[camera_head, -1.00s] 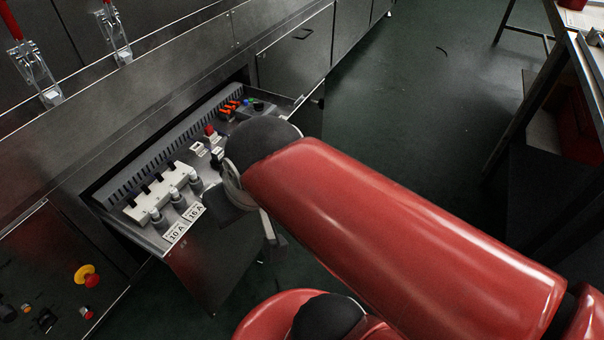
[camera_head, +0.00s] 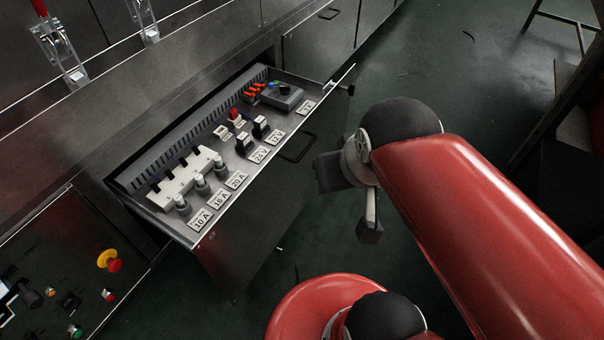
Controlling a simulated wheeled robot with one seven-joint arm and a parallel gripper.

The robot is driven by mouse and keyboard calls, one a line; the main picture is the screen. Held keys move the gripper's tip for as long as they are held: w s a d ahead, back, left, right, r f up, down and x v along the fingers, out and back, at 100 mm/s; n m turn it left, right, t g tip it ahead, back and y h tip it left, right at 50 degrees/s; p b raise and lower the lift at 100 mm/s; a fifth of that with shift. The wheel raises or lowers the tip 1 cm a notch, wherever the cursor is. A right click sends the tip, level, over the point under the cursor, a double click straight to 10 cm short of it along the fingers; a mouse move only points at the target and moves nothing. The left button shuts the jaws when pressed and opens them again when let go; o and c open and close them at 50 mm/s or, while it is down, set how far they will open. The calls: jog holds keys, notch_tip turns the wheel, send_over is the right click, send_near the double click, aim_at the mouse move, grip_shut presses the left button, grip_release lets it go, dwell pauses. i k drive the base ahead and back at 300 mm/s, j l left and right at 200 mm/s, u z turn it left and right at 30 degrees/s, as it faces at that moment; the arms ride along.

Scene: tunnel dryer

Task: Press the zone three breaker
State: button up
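The open drawer panel (camera_head: 217,213) holds a white breaker block (camera_head: 168,196) with several dark levers in a row. Which lever is zone three I cannot tell, as no zone marking is readable. Round grey posts stand in front of the block, with tags reading 10 A (camera_head: 200,219), 16 A and 20 A. My gripper (camera_head: 349,202) is to the right of the drawer, apart from it. Its two dark fingers are spread, with nothing between them. The breaker block is in clear view.
Further along the drawer are a red button (camera_head: 235,114), black switches (camera_head: 261,126), orange connectors (camera_head: 255,90) and a grey box with a black knob (camera_head: 283,92). A yellow-red emergency stop (camera_head: 109,260) is at lower left.

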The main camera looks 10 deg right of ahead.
aim_at(181, 160)
jog(key=i+u, duration=0.15)
jog(key=u, duration=0.35)
jog(key=i+u, duration=0.15)
jog(key=u, duration=0.35)
